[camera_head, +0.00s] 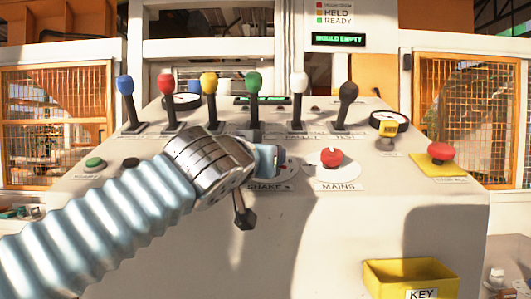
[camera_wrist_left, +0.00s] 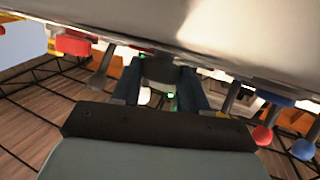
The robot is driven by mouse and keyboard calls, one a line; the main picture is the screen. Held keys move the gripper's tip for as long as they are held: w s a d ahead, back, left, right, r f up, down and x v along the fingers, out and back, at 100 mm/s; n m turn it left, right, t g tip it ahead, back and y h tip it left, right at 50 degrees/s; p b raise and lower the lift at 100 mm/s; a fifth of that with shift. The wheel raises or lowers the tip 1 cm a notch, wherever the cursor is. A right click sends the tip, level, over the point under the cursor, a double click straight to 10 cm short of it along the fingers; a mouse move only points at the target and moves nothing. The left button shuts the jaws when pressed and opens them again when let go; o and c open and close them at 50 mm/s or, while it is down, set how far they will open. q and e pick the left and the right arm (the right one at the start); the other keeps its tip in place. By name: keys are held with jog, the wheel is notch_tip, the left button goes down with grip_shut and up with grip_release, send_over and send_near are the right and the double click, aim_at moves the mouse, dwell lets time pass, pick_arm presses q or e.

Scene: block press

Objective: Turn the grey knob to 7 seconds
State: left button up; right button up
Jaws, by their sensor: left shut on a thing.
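My left gripper (camera_head: 278,162) reaches in from the left to the console panel, just above the label that looks like "SHAKE s" (camera_head: 268,187). The grey knob is mostly hidden behind the fingers in the head view, so its setting cannot be read. In the left wrist view, the left gripper (camera_wrist_left: 159,88) has its two blue-grey fingers on either side of the dark grey knob (camera_wrist_left: 158,68), shut on it. My right gripper is not in view.
A red MAINS knob (camera_head: 332,158) sits close right of my gripper. Above stand several levers, including a green one (camera_head: 253,82) and a white one (camera_head: 299,84). A red button (camera_head: 440,152) on a yellow plate is at right. A yellow KEY tray (camera_head: 412,278) is lower right.

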pick_arm(q)
jog(key=o, duration=1)
jog(key=shift+s, duration=0.1)
jog(key=shift+s+a, duration=0.1)
jog(key=shift+s, duration=0.25)
jog(key=b+v, duration=0.3)
jog(key=v, duration=1)
jog(key=shift+f, duration=0.1)
